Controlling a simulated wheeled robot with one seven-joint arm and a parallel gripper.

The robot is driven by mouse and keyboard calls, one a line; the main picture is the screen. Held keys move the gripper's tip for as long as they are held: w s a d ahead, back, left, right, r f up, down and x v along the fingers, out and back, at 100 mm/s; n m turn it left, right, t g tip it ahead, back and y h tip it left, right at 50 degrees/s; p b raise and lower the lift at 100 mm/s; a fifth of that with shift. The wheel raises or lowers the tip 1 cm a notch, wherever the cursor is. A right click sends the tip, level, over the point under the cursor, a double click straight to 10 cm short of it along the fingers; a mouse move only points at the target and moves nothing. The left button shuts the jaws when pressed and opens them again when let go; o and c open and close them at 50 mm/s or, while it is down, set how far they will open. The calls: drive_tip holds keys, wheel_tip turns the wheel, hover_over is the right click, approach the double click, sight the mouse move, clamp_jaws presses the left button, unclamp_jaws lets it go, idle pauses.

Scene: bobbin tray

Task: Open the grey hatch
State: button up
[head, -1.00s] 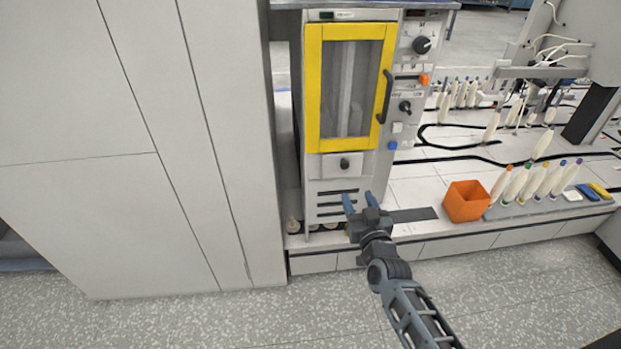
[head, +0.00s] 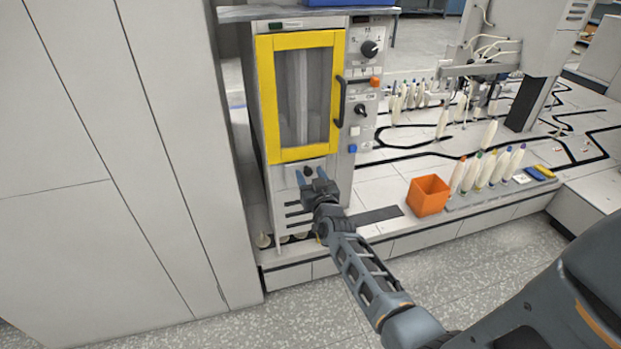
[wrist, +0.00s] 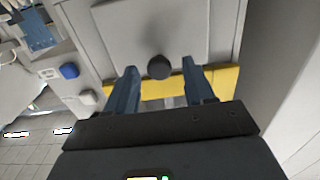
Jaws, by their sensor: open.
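The grey hatch (head: 290,177) is a small flat panel below the yellow-framed door of the tall grey cabinet, and it looks closed. In the wrist view the hatch (wrist: 130,28) fills the top middle, with its round black knob (wrist: 159,67) near one edge. My gripper (head: 310,174) is in front of the hatch and covers part of it in the head view. In the wrist view my gripper (wrist: 160,68) is open, with one blue finger on each side of the knob. Both fingers look apart from the knob; the exact depth is hard to tell.
The yellow-framed door (head: 265,105) with its black handle (head: 339,102) is directly above. A blue button (wrist: 69,71) sits beside the hatch. An orange bin (head: 428,196) and several white bobbins stand on the bench to the right. A tall pale cabinet (head: 110,200) stands close on the left.

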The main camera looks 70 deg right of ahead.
clamp_jaws()
idle(0.5)
